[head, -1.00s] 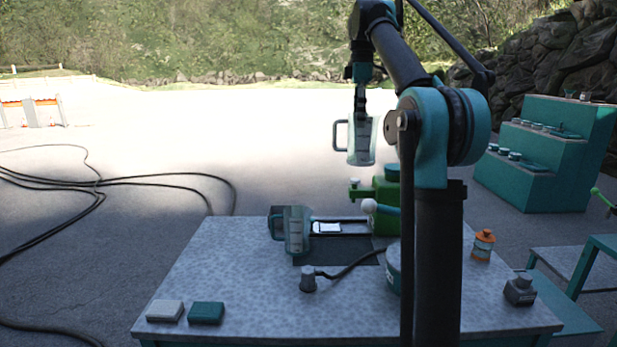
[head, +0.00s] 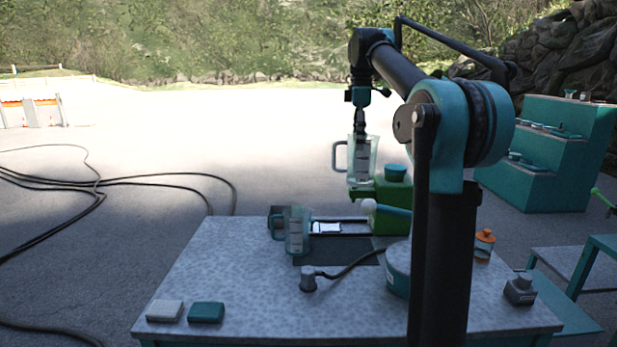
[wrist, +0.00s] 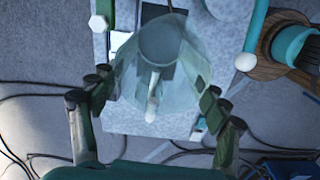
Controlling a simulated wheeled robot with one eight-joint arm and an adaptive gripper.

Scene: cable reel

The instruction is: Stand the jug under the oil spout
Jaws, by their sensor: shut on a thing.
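My gripper (head: 360,122) is shut on a clear jug (head: 362,160), held upright in the air with its handle to the left. In the wrist view the jug (wrist: 160,65) sits between the two fingers and blocks part of the table. The green oil dispenser (head: 392,210) stands at the back of the table, with a teal cap and a white-knobbed lever. A second clear jug (head: 297,232) stands on the table, left of the dispenser.
The speckled table (head: 240,270) bears a grey block (head: 165,311), a teal block (head: 206,312), a dark knob with a cable (head: 308,281) and an orange-capped jar (head: 484,243). My arm hides part of the right side.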

